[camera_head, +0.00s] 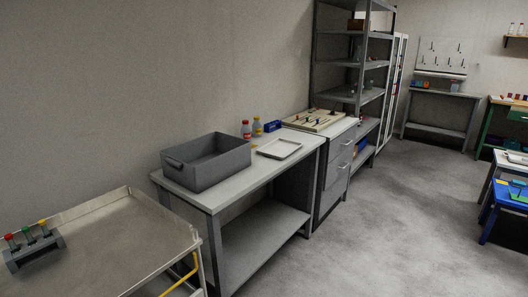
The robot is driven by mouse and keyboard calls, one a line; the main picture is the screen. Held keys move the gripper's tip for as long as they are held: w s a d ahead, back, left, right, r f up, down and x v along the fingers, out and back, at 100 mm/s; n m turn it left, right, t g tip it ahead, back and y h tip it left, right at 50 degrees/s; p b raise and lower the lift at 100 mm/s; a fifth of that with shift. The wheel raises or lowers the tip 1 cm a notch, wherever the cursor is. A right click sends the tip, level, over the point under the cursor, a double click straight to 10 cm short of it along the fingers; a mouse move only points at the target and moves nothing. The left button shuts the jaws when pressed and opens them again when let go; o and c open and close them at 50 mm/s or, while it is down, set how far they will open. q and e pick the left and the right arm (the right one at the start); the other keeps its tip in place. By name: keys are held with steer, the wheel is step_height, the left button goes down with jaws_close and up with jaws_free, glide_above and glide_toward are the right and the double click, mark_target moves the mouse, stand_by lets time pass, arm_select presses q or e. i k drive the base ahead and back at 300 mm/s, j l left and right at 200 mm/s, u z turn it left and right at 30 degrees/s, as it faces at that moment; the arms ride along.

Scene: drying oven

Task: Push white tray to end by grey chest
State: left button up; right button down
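The white tray (279,149) is a shallow, light rectangular tray. It lies flat on the grey workbench (222,189), towards the bench's far right end and close to the front edge. The grey chest (335,165) is a drawer cabinet standing against that far end of the bench, with a pale top at about the same height. A small gap of bare bench top shows between the tray and the chest. Neither of my grippers is in view.
A large grey bin (206,162) stands on the bench left of the tray. Two small bottles (246,130) and a blue block (272,126) stand behind the tray. A board with coloured pegs (314,119) lies on the chest. A metal cart (110,250) stands front left.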

mark_target(279, 148)
steer(key=i+l+z, duration=0.25)
steer(key=i+z, duration=0.15)
steer(key=i, duration=0.15)
steer(key=i+z, duration=0.4)
steer(key=i, duration=0.15)
steer(key=i+j+z, duration=0.1)
steer(key=i+z, duration=0.25)
steer(key=i, duration=0.2)
steer(key=i+u, duration=0.7)
steer(key=i+l+u, duration=0.2)
steer(key=u, duration=0.15)
